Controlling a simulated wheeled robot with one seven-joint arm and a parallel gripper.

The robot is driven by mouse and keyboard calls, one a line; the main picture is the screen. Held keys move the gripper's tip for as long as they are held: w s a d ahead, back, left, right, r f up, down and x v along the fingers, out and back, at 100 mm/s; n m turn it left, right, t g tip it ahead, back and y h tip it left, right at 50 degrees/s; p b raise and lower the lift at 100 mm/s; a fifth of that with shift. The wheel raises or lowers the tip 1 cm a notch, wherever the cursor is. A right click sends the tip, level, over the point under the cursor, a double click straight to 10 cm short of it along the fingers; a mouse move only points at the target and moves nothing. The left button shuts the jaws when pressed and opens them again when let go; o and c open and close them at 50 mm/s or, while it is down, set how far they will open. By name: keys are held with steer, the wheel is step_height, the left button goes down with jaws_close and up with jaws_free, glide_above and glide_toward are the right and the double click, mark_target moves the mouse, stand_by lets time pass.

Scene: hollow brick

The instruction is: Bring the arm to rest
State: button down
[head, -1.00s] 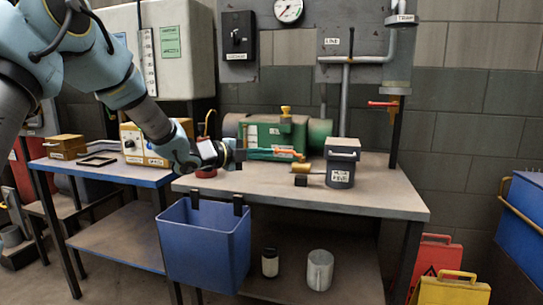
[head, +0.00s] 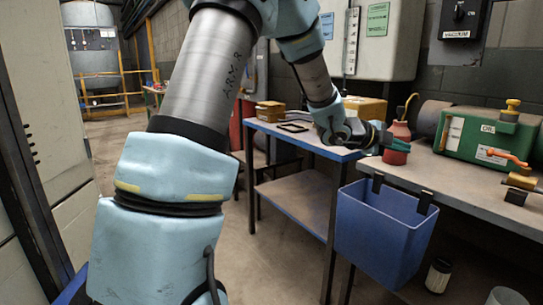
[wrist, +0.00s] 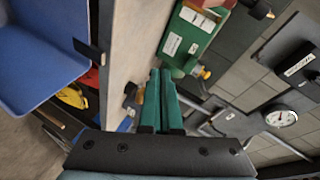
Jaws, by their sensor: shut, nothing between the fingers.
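My arm crosses the head view from the lower left, up out of the top edge and back down to my gripper (head: 388,142). The gripper is in the air by the front edge of the bench, pointing right, close in front of a red can (head: 397,152) in the picture. I cannot tell the gap between them. In the wrist view the green fingers of my gripper (wrist: 160,78) lie together, shut and empty. The fingertips appear clear of the bench (wrist: 125,40).
A blue bin (head: 370,225) hangs from the bench front below the gripper. A green machine (head: 478,140) with an orange-handled valve stands on the bench. A blue-edged table (head: 310,150) is at left. A white jar (head: 438,275) is on the lower shelf. Floor at left is clear.

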steer(key=w+a+f+n+t+y, duration=0.2)
steer(key=w+a+n, duration=0.15)
steer(key=a, duration=0.25)
steer(key=w+a+f+n+t+y, duration=0.1)
steer(key=w+a+n+y, duration=0.1)
steer(key=a+n, duration=0.3)
steer(key=s+a+f+n+g+y, duration=0.1)
steer(key=s+a+f+n+y, duration=0.25)
steer(key=a, duration=0.55)
steer(key=s+a+f+n+y, duration=0.2)
steer(key=a+n, duration=0.3)
steer(key=a, duration=0.3)
steer(key=s+a+f+n+g+y, duration=0.1)
steer(key=s+a+f+n+y, duration=0.2)
steer(key=a, duration=0.6)
steer(key=s+a+n+g+y+p, duration=0.1)
steer(key=s+a+n+g, duration=0.15)
steer(key=s+n, duration=0.2)
steer(key=s+a+n+g+p, duration=0.1)
steer(key=s+a+n, duration=0.25)
steer(key=s, duration=0.25)
step_height(320, 180, up, 14)
steer(key=p, duration=1.3)
steer(key=shift+r+p, duration=0.2)
steer(key=shift+p, duration=0.1)
